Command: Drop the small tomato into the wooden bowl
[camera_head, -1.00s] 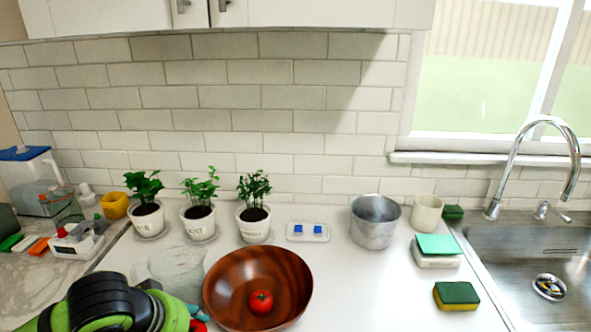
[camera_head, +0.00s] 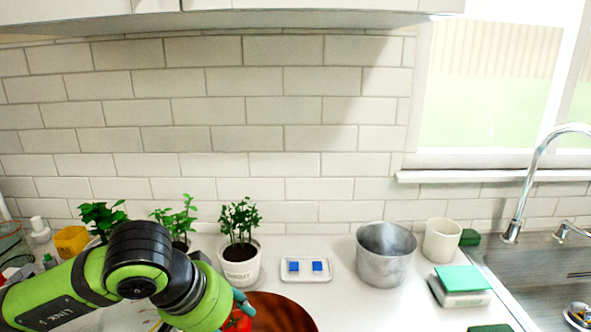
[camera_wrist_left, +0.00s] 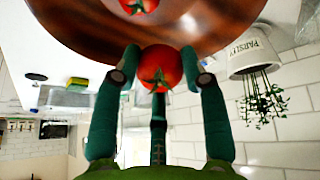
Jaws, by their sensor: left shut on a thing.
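My left gripper (camera_head: 240,305) reaches in from the left, at the left part of the wooden bowl (camera_head: 280,312). In the left wrist view its teal fingers (camera_wrist_left: 161,62) are shut on a small red tomato (camera_wrist_left: 160,68) with a green stem. This tomato (camera_head: 237,321) also shows partly at the bottom of the head view. The brown bowl (camera_wrist_left: 80,25) lies just beyond it in the wrist view, with a second tomato (camera_wrist_left: 138,5) inside. The bowl is cut off by the head view's lower edge. My right gripper is out of view.
A potted plant (camera_head: 240,252) stands behind the bowl, with other pots partly behind my arm. A white tray with blue pieces (camera_head: 306,269), a metal pot (camera_head: 385,253) and a cup (camera_head: 442,240) stand further right. The sink (camera_head: 540,262) is at the far right.

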